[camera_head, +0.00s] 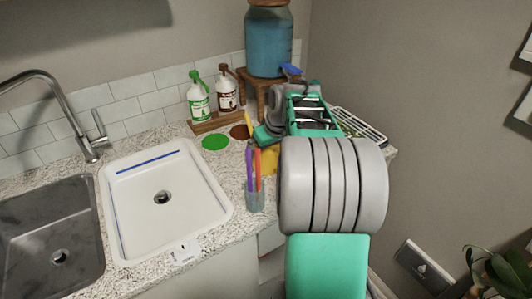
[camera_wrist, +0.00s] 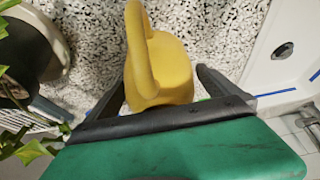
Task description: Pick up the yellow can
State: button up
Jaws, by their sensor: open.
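The yellow can (camera_wrist: 172,70), with a rounded body and a tall looped handle, stands on the speckled counter. In the wrist view it lies between the two dark fingers of my gripper (camera_wrist: 162,84), which are spread apart, one on each side. The lower part of the can is hidden behind the gripper's edge, and I cannot tell whether a finger touches it. In the head view only parts of the yellow can (camera_head: 269,161) show, behind the pen cup and beside my arm. My fingers are mostly hidden there.
A glass cup of pens (camera_head: 255,195) stands close in front of the can. Green (camera_head: 215,142) and brown (camera_head: 240,131) discs lie behind, near two pump bottles on a wooden tray (camera_head: 214,123). A blue jar (camera_head: 268,45) stands on a wooden stand. A white basin (camera_head: 140,205) is left; a rack (camera_head: 362,128) is right.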

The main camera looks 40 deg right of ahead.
jog(key=c, duration=1.4)
jog(key=shift+o, duration=0.2)
jog(key=shift+r, duration=0.1)
